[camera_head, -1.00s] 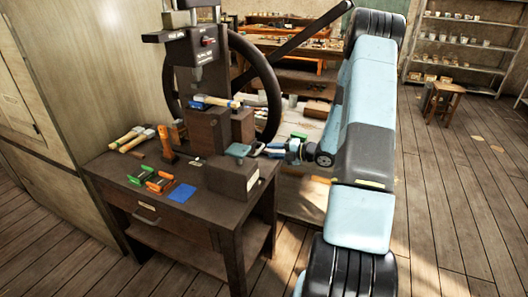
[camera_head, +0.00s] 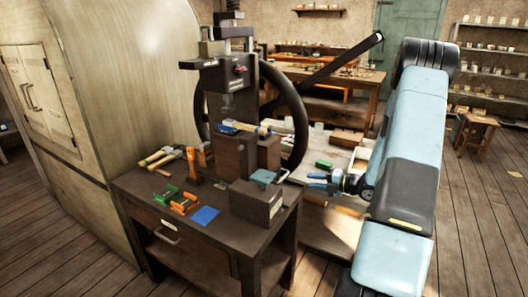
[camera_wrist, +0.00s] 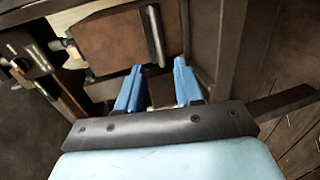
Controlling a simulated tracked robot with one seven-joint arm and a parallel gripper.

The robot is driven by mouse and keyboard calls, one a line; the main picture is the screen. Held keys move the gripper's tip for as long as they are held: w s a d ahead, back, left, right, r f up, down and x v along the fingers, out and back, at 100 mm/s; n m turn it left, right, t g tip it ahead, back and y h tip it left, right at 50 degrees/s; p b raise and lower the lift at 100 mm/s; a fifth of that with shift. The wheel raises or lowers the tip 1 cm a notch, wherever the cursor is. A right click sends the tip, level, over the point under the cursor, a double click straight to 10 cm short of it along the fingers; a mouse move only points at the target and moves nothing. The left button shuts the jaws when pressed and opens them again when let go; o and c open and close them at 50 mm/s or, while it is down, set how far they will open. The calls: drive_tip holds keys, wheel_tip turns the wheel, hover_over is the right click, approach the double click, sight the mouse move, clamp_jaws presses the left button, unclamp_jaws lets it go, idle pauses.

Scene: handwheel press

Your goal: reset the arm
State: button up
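My gripper (camera_head: 319,182) is at the end of my light blue arm, to the right of the press table (camera_head: 200,246). In the wrist view its two blue fingers (camera_wrist: 157,90) are spread apart with nothing seen between them. The handwheel press (camera_head: 233,85) stands on the table, with its large dark wheel (camera_head: 299,125) behind it and a long dark bar (camera_head: 345,56) reaching up to the right. A hammer (camera_head: 247,129) lies on the press. A dark block with a teal top (camera_head: 264,177) is near the table's right edge, left of my gripper.
Hammers (camera_head: 159,157), orange and green tools (camera_head: 175,199) and a blue square (camera_head: 206,215) lie on the table. A pale bench (camera_head: 338,150) is behind my gripper. A stool (camera_head: 476,136) and shelves (camera_head: 490,85) stand back right. The wooden floor at right is open.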

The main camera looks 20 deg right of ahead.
drive_tip(key=s+a+r+n+g+h, duration=0.1)
drive_tip(key=s+a+r+n+g, duration=0.5)
drive_tip(key=a+r+n, duration=0.5)
drive_tip(key=s+a+r+n+g+h, duration=0.1)
drive_tip(key=s+a+r+n+g, duration=0.2)
drive_tip(key=s+a+r+n, duration=0.7)
drive_tip(key=s+d+r+n+t+h, duration=0.1)
drive_tip(key=s+r+n+h, duration=0.3)
drive_tip(key=s+n, duration=0.4)
drive_tip(key=s+d+r+n+t+h, duration=0.1)
drive_tip(key=s+r+n+h, duration=0.4)
drive_tip(key=n, duration=1.1)
drive_tip(key=shift+s+d+r+t, duration=0.35)
drive_tip(key=shift+s+r+t, duration=0.35)
drive_tip(key=shift+s, duration=0.7)
drive_tip(key=shift+o, duration=0.7)
drive_tip(key=shift+f, duration=0.15)
